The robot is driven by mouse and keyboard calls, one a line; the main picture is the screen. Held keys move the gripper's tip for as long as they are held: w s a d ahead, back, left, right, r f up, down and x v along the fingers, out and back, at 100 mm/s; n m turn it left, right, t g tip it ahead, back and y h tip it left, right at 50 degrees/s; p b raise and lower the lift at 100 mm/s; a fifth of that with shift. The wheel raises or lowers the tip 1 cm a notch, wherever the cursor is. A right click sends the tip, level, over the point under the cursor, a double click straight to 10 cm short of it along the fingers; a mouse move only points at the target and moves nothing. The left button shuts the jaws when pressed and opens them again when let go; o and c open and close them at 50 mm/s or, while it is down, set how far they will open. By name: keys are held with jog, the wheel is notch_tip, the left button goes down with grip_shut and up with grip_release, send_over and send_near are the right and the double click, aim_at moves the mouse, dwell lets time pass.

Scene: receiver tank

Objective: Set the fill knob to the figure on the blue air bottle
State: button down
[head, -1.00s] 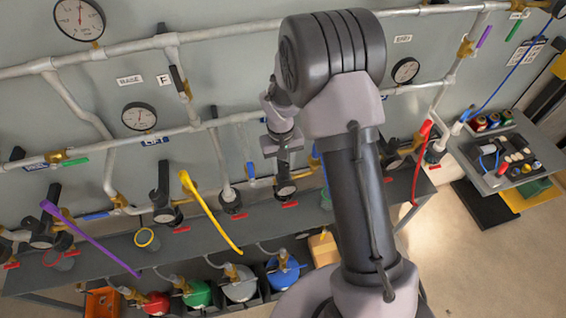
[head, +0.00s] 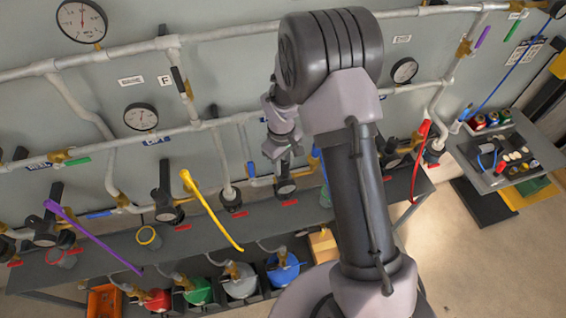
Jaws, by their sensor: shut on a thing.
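My gripper (head: 284,168) is at the wall piping, left of my upper arm. It is shut on a black knob (head: 286,188) above a red tag; the fingers are small, and the arm partly hides this area. I cannot read a label that names it as the fill knob. The blue air bottle (head: 283,269) stands below the shelf, right of a grey bottle. Its figure is too small to read.
Red (head: 157,300), green (head: 198,291) and grey (head: 240,284) bottles stand in the same row. A yellow lever (head: 212,212) and a purple lever (head: 92,238) stick out at left, a red lever (head: 420,158) at right. Gauges hang on the wall.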

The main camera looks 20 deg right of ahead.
aim_at(282, 166)
dwell(0.3)
jog(key=c, duration=0.9)
grip_release()
jog(key=shift+c, duration=0.2)
notch_tip(282, 166, up, 18)
jog(key=p, duration=0.3)
jog(key=shift+s+a+f+p, duration=0.15)
jog(key=shift+a+f+p, duration=0.1)
jog(key=shift+p, duration=0.05)
